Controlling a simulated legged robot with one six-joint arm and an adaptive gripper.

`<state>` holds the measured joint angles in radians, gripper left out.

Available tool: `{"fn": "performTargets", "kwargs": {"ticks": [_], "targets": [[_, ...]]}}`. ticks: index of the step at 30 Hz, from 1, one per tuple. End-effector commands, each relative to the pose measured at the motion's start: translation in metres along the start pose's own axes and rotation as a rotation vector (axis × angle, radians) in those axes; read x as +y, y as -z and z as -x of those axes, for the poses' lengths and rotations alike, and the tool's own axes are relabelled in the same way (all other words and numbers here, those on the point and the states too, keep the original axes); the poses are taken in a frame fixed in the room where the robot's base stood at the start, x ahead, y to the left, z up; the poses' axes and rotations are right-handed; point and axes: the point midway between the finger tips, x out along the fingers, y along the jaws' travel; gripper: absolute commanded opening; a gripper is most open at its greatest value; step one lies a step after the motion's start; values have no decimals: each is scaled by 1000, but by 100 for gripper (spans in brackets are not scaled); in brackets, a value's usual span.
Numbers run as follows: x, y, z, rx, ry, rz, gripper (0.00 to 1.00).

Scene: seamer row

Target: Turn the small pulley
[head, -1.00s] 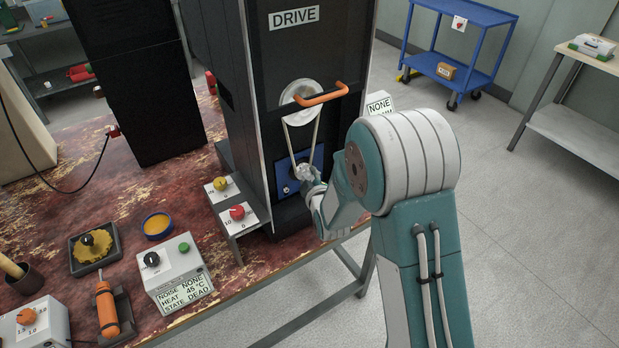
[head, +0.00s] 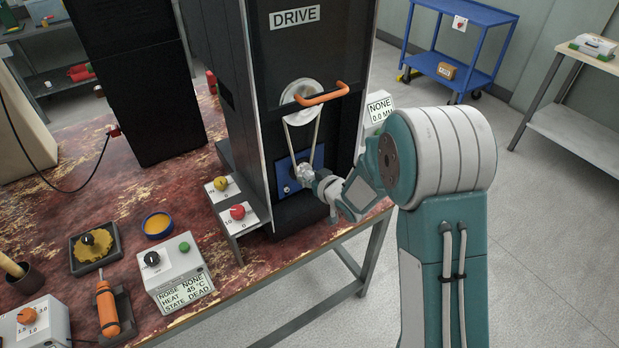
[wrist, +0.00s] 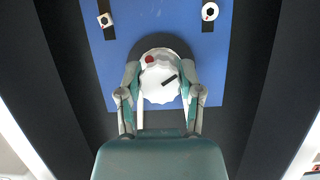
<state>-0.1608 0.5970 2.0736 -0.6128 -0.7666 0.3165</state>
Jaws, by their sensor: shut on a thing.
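The small pulley (wrist: 160,82) is a white, scalloped disc with a black mark and a red dot, on a blue plate (wrist: 165,30). In the wrist view my gripper (wrist: 160,92) has a finger on each side of it and is shut on it. In the head view my gripper (head: 312,180) reaches the small pulley from the right, and the small pulley is mostly covered there. A belt (head: 314,138) runs from the small pulley up to a large white pulley (head: 300,100) on the black cabinet marked DRIVE (head: 262,60).
An orange handle (head: 322,96) crosses in front of the large pulley. A stand with yellow and red knobs (head: 232,218) is left of the cabinet. A grey box (head: 172,272) reads NOISE NONE, HEAT 45 °C, STATE DEAD. A sign (head: 380,108) reads NONE, 0.0 MM.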

Motion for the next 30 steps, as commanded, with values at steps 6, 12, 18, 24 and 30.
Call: {"fn": "performTargets", "kwargs": {"ticks": [6, 12, 18, 24, 30], "targets": [[1, 0, 0, 0, 77, -189, 0], [1, 0, 0, 1, 149, -361, 0], [1, 0, 0, 3, 209, -511, 0], [1, 0, 0, 2, 254, -622, 0], [1, 0, 0, 3, 280, -686, 0]]}}
